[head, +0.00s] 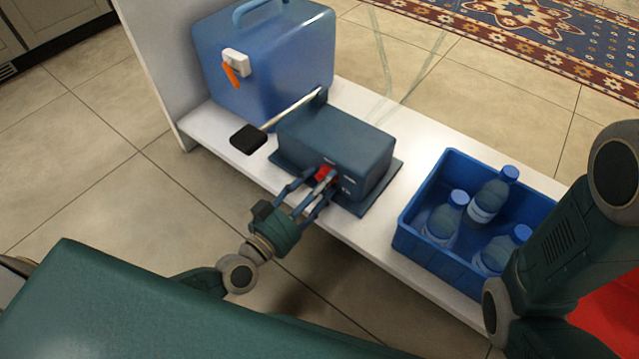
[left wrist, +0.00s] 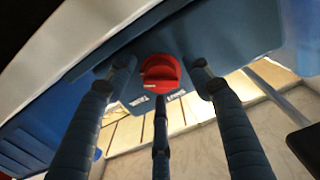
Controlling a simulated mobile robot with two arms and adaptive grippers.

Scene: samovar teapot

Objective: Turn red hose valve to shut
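The red valve knob (head: 323,173) is on the front face of a dark blue box-shaped unit (head: 345,145) on the white shelf. In the left wrist view the knob (left wrist: 160,70) is round with a raised grip bar and a small pale mark at its lower left. Small white labels sit on either side below it, too small to read surely. My left gripper (head: 317,186) is open in front of the knob, with a finger on each side and a middle finger below it. I cannot tell whether any finger touches it. My right gripper is out of view.
A lever with a black handle (head: 248,138) sticks out from the unit. A blue canister (head: 270,60) with an orange-handled tap stands at the back left. A blue crate (head: 440,262) with several bottles stands to the right. The tiled floor in front is clear.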

